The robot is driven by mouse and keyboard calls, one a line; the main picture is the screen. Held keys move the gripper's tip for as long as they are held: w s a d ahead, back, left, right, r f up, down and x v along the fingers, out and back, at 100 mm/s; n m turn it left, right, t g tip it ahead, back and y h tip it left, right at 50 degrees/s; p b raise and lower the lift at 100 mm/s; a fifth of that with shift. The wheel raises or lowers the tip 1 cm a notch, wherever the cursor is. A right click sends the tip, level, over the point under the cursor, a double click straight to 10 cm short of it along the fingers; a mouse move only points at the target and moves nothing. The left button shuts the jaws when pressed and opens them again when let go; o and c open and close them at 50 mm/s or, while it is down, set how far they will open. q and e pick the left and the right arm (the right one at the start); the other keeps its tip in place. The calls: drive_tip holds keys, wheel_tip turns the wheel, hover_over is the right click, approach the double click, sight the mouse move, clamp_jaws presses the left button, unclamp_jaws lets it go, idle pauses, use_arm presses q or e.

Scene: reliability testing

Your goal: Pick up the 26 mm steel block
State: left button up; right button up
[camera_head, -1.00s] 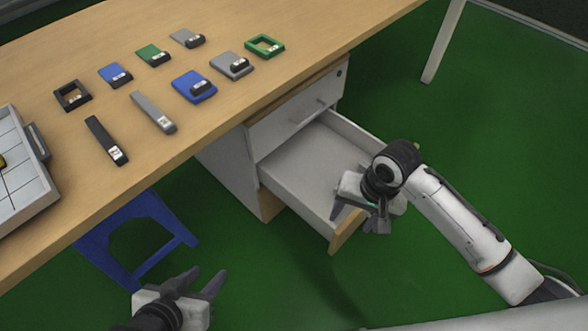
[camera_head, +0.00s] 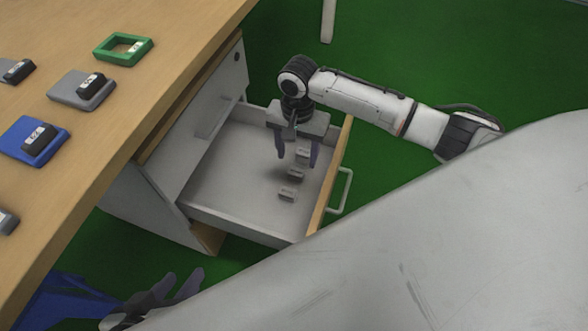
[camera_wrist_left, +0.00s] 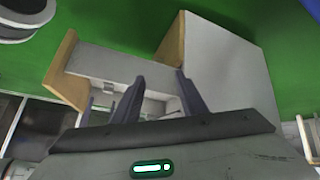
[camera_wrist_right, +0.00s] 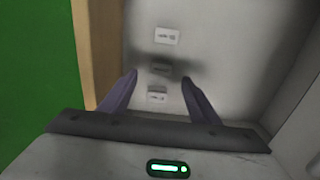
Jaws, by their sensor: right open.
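Three small grey steel blocks with white labels lie in a row in the open drawer: one nearest the back (camera_head: 303,153), a middle block (camera_head: 296,174) and a front block (camera_head: 288,194). The right wrist view shows all three: top (camera_wrist_right: 167,36), middle (camera_wrist_right: 161,69) and bottom (camera_wrist_right: 157,96). The labels are too small to read, so I cannot tell which is 26 mm. My right gripper (camera_head: 297,160) points down over the drawer, open and empty, its fingers either side of the row in view. My left gripper (camera_head: 184,274) is open and empty, outside the drawer.
The drawer (camera_head: 240,160) has low walls and a wooden front (camera_head: 328,180) with a handle. The wooden table (camera_head: 110,105) stands to the left, bearing a green frame (camera_head: 124,49), a blue holder (camera_head: 32,140) and a grey holder (camera_head: 82,90). A blue stool (camera_head: 65,300) is below.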

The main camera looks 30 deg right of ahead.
sight(296, 172)
wheel_tip(296, 172, down, 3)
drive_tip(key=shift+f+b, duration=0.1)
drive_tip(key=shift+b, duration=0.45)
drive_tip(key=f+b, duration=0.2)
drive_tip(key=f, duration=0.1)
drive_tip(key=f+b, duration=0.1)
drive_tip(key=f, duration=0.1)
drive_tip(key=shift+w+d+b, duration=0.1)
drive_tip(key=shift+w+b, duration=0.25)
drive_tip(key=shift+f, duration=0.2)
use_arm(q)
drive_tip(key=d+r+t+h, duration=0.1)
drive_tip(key=r, duration=0.1)
drive_tip(key=w+d+r+h, duration=0.1)
drive_tip(key=d, duration=0.1)
drive_tip(key=shift+r+t, duration=0.35)
drive_tip(key=shift+t, duration=0.05)
use_arm(e)
drive_tip(key=shift+r, duration=0.1)
drive_tip(key=c, duration=1.3)
